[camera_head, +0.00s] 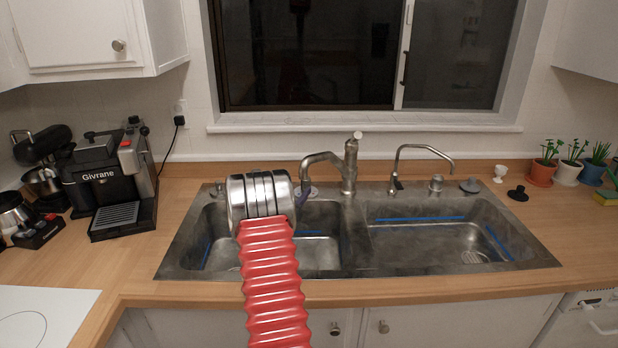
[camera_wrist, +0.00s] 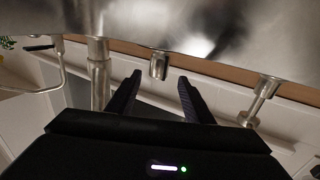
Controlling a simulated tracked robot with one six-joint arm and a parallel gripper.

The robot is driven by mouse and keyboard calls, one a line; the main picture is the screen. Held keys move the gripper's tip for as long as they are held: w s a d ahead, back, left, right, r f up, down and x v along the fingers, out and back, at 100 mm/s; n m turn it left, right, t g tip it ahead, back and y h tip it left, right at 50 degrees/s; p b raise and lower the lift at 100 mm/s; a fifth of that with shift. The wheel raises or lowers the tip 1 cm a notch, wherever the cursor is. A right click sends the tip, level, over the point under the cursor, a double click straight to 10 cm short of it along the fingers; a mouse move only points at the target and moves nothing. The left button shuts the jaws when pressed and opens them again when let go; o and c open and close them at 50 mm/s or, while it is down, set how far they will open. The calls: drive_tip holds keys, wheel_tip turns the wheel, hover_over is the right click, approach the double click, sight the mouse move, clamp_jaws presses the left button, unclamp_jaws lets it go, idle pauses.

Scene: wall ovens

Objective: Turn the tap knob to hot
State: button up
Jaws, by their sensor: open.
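The tap (camera_head: 349,168) stands upright behind the sink, with a curved spout reaching left. A small knob-like end (camera_head: 357,135) tops its body. My gripper (camera_wrist: 159,77) is open, with two dark fingers apart. In the head view my silver wrist hides most of it, left of the spout, above the left basin. In the wrist view, which looks upside down, a short metal cylinder (camera_wrist: 159,66) shows between the fingertips. It may be the spout's end, and I cannot tell whether the fingers touch it. A metal post (camera_wrist: 98,75), likely the tap's body, stands left of the fingers.
The two-basin steel sink (camera_head: 450,268) lies below. A thin second tap (camera_head: 423,149) is right of the main tap. A coffee machine (camera_head: 112,182) stands left and potted plants (camera_head: 567,172) stand right. The window (camera_head: 310,55) is behind.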

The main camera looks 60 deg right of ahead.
drive_tip(key=shift+w+d, duration=0.15)
drive_tip(key=shift+d, duration=2.75)
drive_tip(key=shift+w+d, duration=0.15)
drive_tip(key=shift+d, duration=2.7)
drive_tip(key=c, duration=1)
drive_tip(key=shift+w+d, duration=0.1)
drive_tip(key=shift+w, duration=0.05)
drive_tip(key=shift+c, duration=0.2)
